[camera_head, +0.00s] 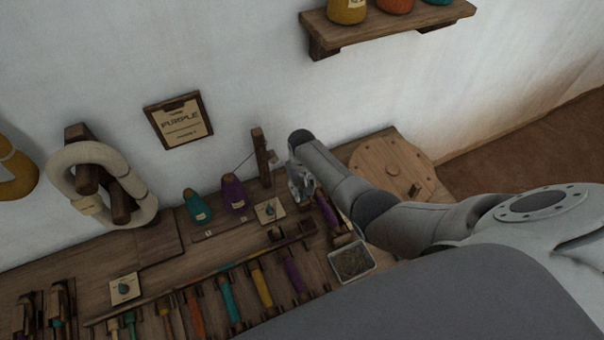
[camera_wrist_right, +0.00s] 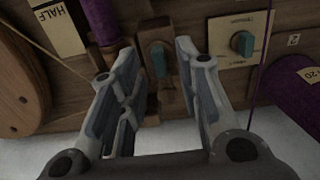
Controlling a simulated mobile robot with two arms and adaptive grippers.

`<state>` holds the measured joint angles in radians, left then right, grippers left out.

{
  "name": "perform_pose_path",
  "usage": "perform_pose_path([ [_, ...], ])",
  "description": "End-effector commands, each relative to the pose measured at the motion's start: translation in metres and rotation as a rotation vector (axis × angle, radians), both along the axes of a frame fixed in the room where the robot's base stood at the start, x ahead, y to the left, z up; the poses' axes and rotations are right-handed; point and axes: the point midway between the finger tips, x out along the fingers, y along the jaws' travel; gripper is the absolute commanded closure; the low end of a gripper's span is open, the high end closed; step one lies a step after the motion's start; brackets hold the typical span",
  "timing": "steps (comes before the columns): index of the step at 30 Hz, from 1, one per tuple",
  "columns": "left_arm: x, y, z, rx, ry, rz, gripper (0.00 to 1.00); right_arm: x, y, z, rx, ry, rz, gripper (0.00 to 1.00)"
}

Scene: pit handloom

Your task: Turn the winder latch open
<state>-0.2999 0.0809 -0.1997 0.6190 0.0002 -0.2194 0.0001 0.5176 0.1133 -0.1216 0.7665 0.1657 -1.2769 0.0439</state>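My right gripper (camera_head: 300,186) is over the back of the bench, just right of a wooden post (camera_head: 262,158). In the right wrist view the gripper (camera_wrist_right: 154,52) is open. A small teal latch (camera_wrist_right: 158,60) on a wooden block shows between its two fingers and looks upright. I see no clear contact with it. I cannot pick this latch out in the head view. A teal knob on a cream plate (camera_wrist_right: 240,43) sits to the right of the fingers; a like plate shows in the head view (camera_head: 268,212). My left gripper is not in view.
A round wooden disc (camera_head: 392,166) lies right of the arm. A metal tray (camera_head: 352,260) of small bits stands in front. Teal (camera_head: 197,206) and purple (camera_head: 233,193) cones stand left of the post. A rack of coloured spools (camera_head: 262,288) fills the front.

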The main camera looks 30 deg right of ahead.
Motion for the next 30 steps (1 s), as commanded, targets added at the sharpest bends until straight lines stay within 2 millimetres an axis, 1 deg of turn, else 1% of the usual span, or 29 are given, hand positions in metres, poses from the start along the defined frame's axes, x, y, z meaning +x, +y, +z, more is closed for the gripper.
perform_pose_path([
  [8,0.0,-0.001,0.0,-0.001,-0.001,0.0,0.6,0.0,-0.001,0.037,-0.001,-0.004,0.0,0.69],
  [18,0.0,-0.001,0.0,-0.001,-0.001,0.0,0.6,0.001,0.0,0.087,0.0,-0.004,0.0,0.69],
  [21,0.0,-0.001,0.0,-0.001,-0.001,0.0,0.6,0.0,-0.001,0.097,-0.001,-0.003,0.0,0.69],
  [24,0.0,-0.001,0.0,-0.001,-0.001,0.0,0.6,0.0,-0.001,0.102,-0.001,0.0,0.0,0.69],
  [30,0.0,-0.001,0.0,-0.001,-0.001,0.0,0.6,0.0,-0.001,0.104,-0.001,0.0,0.0,0.69],
])
